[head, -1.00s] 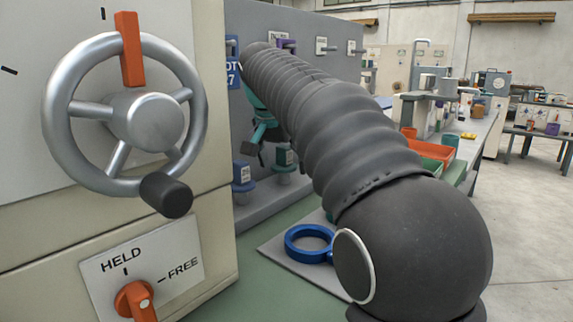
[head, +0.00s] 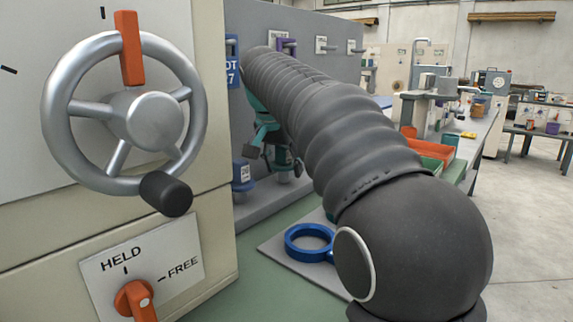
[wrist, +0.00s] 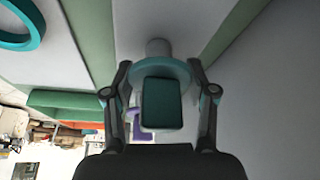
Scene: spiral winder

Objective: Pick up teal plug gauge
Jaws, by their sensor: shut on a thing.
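In the wrist view the teal plug gauge (wrist: 163,103) has a block-shaped teal handle and a round teal flange, with a grey post beyond it. My gripper (wrist: 160,92) has one finger on each side of the gauge and is shut on it. In the head view my gripper (head: 270,150) is low in front of the grey panel, partly behind my arm. It largely hides the gauge there, and I cannot tell whether the gauge is clear of its holder.
A blue gauge (head: 242,178) stands left of my gripper. A blue ring (head: 308,243) lies on a grey plate on the green bench (head: 262,284). The cream machine with a handwheel (head: 145,122) is close on the left. An orange bin (head: 428,149) is behind my arm.

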